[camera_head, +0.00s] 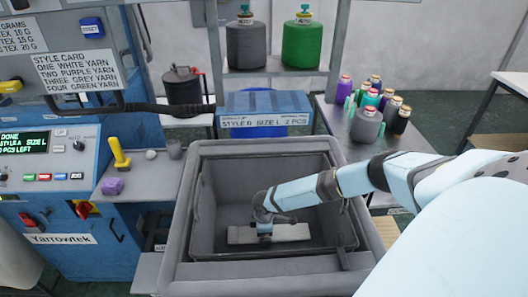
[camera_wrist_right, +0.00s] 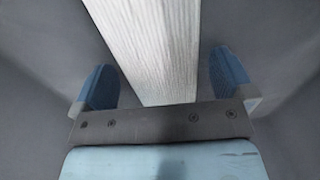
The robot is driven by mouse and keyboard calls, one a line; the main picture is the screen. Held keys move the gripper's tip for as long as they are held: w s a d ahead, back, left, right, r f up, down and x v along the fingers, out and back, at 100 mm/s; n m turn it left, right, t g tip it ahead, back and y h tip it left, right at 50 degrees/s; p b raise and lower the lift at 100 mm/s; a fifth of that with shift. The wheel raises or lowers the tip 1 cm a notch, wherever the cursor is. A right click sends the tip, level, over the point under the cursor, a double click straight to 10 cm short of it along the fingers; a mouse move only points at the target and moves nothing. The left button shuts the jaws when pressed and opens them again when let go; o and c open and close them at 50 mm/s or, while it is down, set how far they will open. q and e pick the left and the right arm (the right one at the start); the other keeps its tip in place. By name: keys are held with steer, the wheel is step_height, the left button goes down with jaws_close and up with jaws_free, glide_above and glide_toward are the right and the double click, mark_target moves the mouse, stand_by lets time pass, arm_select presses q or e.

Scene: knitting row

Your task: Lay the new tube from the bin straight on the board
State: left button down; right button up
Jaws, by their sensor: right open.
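A pale grey ribbed tube (camera_head: 288,232) lies flat on the floor of the large grey bin (camera_head: 190,222). My right gripper (camera_head: 264,238) reaches down into the bin over the tube's left part and hides some of it. In the right wrist view, the gripper (camera_wrist_right: 161,80) is open, with a blue pad on each side of the tube (camera_wrist_right: 155,45) and a gap to both. The tube runs slightly aslant there. A blue flat-topped stand (camera_head: 265,103) labelled "STYLE 6 SIZE L 2 PCS" is behind the bin; I cannot tell whether it is the board. My left gripper is out of view.
The bin's high walls surround my right gripper. The blue machine (camera_head: 45,215) stands at left, with a shelf holding a purple block (camera_head: 112,187) and a yellow-handled tool (camera_head: 120,155). A table with yarn cones (camera_head: 367,124) is at right; grey and green cones (camera_head: 303,42) stand above.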

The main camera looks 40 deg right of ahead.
steer(key=c, duration=0.9)
steer(key=shift+r, duration=0.1)
